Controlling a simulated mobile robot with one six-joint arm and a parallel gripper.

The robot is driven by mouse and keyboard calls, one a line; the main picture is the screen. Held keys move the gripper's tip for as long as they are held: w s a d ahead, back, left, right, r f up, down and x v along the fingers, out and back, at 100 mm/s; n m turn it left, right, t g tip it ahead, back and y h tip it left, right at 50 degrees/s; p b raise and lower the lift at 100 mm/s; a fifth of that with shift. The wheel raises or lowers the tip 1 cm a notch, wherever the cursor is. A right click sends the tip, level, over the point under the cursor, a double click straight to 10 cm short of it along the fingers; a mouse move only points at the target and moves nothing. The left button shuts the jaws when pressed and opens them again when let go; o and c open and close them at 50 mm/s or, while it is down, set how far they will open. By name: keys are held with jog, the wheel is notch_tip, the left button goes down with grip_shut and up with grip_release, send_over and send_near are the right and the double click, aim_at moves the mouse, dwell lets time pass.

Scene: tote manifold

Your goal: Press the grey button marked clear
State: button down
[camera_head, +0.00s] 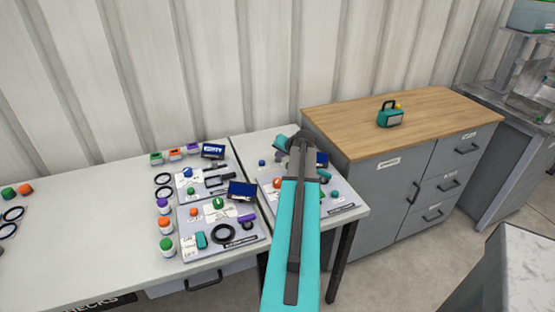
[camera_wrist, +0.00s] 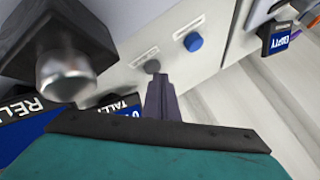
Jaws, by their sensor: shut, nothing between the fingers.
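In the wrist view a small round grey button (camera_wrist: 152,66) sits on a pale panel beside a white label strip too blurred to read. My gripper (camera_wrist: 158,78) is shut and empty, its fingertips right at the near edge of the grey button. I cannot tell whether they touch it. A blue button (camera_wrist: 193,41) is to the right on the same panel. In the head view my arm covers much of this panel (camera_head: 346,207) and the grey button is hidden. The blue button (camera_head: 262,162) shows left of my arm.
A metal-capped knob (camera_wrist: 66,76) on a dark block stands left of my fingers. A blue display (camera_wrist: 32,128) is below it. Other panels with buttons (camera_head: 193,211), rings and jars stand left on the white table (camera_head: 100,240). A wooden-topped cabinet (camera_head: 345,125) is at right.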

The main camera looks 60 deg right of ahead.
aim_at(280, 160)
dwell(0.5)
jog(key=shift+r+p, duration=0.35)
jog(key=shift+r, duration=0.5)
jog(key=shift+r, duration=0.1)
jog(key=shift+r+p, duration=1.15)
jog(key=shift+r, duration=1.25)
